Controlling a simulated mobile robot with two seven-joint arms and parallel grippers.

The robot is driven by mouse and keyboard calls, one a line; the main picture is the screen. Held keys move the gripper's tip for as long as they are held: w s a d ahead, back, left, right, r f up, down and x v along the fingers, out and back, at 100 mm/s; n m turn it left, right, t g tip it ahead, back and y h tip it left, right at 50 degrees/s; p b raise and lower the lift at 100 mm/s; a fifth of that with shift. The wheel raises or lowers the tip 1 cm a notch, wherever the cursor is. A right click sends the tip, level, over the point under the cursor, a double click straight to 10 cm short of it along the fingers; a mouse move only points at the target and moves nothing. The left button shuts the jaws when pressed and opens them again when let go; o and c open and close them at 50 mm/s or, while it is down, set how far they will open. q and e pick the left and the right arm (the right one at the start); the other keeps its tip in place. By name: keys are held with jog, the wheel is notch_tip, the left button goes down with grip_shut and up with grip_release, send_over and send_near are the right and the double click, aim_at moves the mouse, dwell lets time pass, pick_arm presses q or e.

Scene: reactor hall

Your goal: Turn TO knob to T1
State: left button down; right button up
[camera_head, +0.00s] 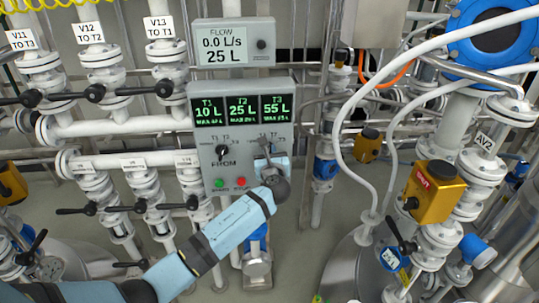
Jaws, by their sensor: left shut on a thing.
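The grey control panel (203,162) hangs in the middle of the view, with three green readouts (241,109) on top: T1 10 L, T2 25 L, T3 55 L. The black FROM knob (222,152) is on its left side. My left gripper (265,147) is at the panel's right side, where the TO knob sits, and is shut on that knob. The gripper and wrist cover the TO knob and most of its markings, so I cannot read where it points. My right gripper is not in view.
A green button (219,183) and a red button (241,182) sit low on the panel, close to my wrist. A flow display (222,44) above reads 0.0 L/s and 25 L. White pipes and black-handled valves (96,92) stand left; a yellow actuator (434,191) stands right.

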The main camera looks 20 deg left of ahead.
pick_arm(q)
jog(key=n+b, duration=0.1)
jog(key=n, duration=0.2)
dwell(0.5)
jog(key=c, duration=1.2)
grip_release()
jog(key=shift+o, duration=0.2)
jog(key=b+v, duration=0.1)
jog(key=v, duration=1.3)
jog(key=shift+b, duration=0.35)
jog(key=shift+a, duration=0.1)
